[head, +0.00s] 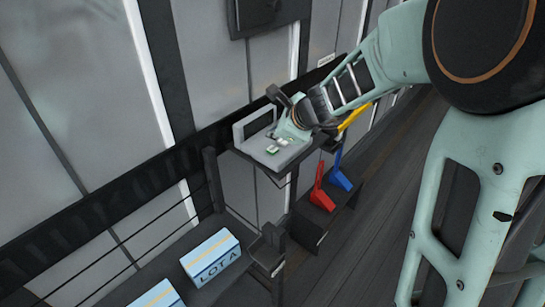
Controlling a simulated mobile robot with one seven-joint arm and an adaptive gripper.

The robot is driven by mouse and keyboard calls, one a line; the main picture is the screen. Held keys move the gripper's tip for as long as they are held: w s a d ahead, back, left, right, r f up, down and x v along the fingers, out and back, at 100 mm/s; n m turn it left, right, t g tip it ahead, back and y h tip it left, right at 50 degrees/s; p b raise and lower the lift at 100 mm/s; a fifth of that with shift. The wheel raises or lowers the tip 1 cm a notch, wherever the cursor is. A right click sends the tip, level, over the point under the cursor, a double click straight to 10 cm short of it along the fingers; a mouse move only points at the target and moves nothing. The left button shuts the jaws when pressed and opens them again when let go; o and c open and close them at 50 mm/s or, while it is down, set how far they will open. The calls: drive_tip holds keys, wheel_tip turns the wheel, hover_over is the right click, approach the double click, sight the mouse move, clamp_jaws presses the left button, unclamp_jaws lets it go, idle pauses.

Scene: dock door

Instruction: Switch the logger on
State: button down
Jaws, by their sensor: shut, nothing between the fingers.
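The logger (244,137) is a light grey console with an upright dark screen and a flat front part. It stands on a small dark shelf (265,168) against the wall, in the middle of the head view. Small green and white details show on its flat part. My gripper (284,141) is shut and empty, pointing down over the right side of the logger's flat part. I cannot tell whether the fingertips touch it. My gripper and wrist hide part of the logger's right side, and the switch's position cannot be made out.
A lower shelf in front holds blue-and-white boxes, one marked LOT A (211,257). A red item (321,190) and a blue item (340,170) stand right of the logger. A yellow bar (355,117) lies behind my wrist. Open plank floor lies to the right.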

sight(270, 146)
drive_tip(key=shift+f+b, duration=0.65)
drive_tip(key=shift+f, duration=0.35)
idle(0.7)
drive_tip(key=shift+f+b, duration=0.4)
drive_tip(key=shift+b, duration=0.05)
drive_tip(key=shift+f+b, duration=0.55)
idle(0.5)
idle(0.4)
drive_tip(key=shift+r+p, duration=0.9)
drive_tip(key=shift+r, duration=0.05)
drive_tip(key=shift+r, duration=0.1)
wheel_tip(270, 146, up, 5)
drive_tip(key=p, duration=0.4)
drive_tip(key=shift+p, duration=0.4)
